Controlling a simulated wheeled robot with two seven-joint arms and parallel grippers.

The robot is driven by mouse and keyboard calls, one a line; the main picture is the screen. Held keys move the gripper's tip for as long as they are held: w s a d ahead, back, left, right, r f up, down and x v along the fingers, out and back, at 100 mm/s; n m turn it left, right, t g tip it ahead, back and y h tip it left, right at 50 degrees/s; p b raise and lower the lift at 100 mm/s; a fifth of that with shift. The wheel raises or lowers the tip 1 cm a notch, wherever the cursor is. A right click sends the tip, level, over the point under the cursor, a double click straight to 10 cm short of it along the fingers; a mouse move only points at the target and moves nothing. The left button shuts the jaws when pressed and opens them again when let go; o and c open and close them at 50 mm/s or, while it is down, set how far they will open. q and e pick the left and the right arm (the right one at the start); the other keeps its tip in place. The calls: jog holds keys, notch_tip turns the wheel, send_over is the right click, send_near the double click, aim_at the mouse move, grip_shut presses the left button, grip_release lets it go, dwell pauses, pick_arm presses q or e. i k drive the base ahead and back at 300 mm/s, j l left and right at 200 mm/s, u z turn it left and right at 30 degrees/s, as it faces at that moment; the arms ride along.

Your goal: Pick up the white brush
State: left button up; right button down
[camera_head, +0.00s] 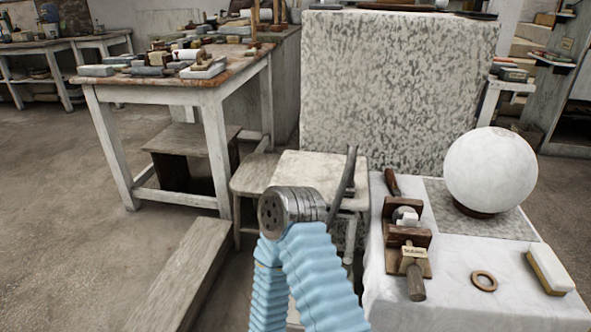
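A block-shaped white brush (550,269) with a tan side lies at the right end of the white-covered table (440,305), near the right picture edge. One arm of mine, in a light blue ribbed sleeve, rises from the bottom middle; I take it for my left. Its grey gripper (348,195) is left of the table, well apart from the brush. It is seen edge-on, so its opening is unclear, and no held thing shows. My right gripper is not in view.
A large white sphere (490,169) stands on a dark base behind the brush. A wooden ring (484,281) and a wooden clamp-like tool (407,240) lie left of the brush. A pale stool (310,170) stands behind my arm. A cluttered workbench (170,88) is at left.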

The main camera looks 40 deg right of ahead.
aim_at(555, 281)
jog(key=z, duration=3.05)
